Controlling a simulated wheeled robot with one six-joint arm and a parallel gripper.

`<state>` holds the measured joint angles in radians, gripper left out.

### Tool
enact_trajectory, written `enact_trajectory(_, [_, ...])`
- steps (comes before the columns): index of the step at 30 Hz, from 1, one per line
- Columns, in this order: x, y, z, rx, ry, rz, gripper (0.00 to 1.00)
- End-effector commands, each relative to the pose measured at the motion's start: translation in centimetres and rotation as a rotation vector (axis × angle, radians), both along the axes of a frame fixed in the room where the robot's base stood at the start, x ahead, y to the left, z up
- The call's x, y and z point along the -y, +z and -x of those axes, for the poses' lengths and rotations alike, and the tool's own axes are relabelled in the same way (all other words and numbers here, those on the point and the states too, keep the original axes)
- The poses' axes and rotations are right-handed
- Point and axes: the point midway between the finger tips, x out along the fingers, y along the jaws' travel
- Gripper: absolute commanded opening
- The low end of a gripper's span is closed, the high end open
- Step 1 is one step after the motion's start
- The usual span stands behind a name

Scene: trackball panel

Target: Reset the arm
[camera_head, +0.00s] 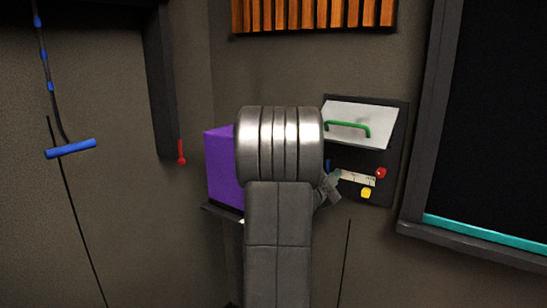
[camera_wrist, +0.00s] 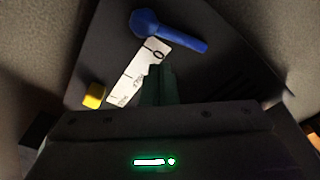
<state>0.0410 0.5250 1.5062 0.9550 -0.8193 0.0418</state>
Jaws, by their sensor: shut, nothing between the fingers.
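My gripper (camera_head: 333,179) is shut and empty in front of the dark wall panel (camera_head: 391,140), mostly hidden behind my own arm in the head view. In the wrist view its dark green fingers (camera_wrist: 160,72) are together, beside a white scale strip (camera_wrist: 140,75) with black marks. The strip also shows in the head view (camera_head: 358,179). A blue lever (camera_wrist: 172,32) lies across the panel past the fingertips, seemingly apart from them. A yellow knob (camera_wrist: 95,95) sits at the strip's lower left. I cannot tell whether the fingers touch the panel.
A pale raised flap (camera_head: 365,116) with a green handle (camera_head: 350,128) is above the strip. A red knob (camera_head: 381,172) is right of it. A purple box (camera_head: 221,165) stands left of my arm. A blue pull bar (camera_head: 70,149) hangs far left. A dark framed board (camera_head: 500,130) is at right.

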Motion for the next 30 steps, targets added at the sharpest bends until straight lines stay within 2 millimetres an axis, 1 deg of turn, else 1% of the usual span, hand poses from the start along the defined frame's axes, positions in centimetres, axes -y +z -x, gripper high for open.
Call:
enact_trajectory(1, [0.1, 0.7, 0.1, -0.023, 0.0, 0.033, 0.0])
enact_trajectory(3, [0.4, 0.9, 0.4, -0.043, -0.001, 0.065, 0.0])
enact_trajectory(11, [1.5, 3.0, 3.0, -0.038, 0.0, 0.058, 0.0])
enact_trajectory(15, [0.6, 2.8, 4.0, -0.038, 0.001, 0.059, 0.0])
enact_trajectory(18, [0.2, 2.8, 4.4, -0.039, 0.001, 0.058, 0.0])
enact_trajectory(30, [0.1, 2.8, 4.5, -0.039, 0.003, 0.059, 0.0])
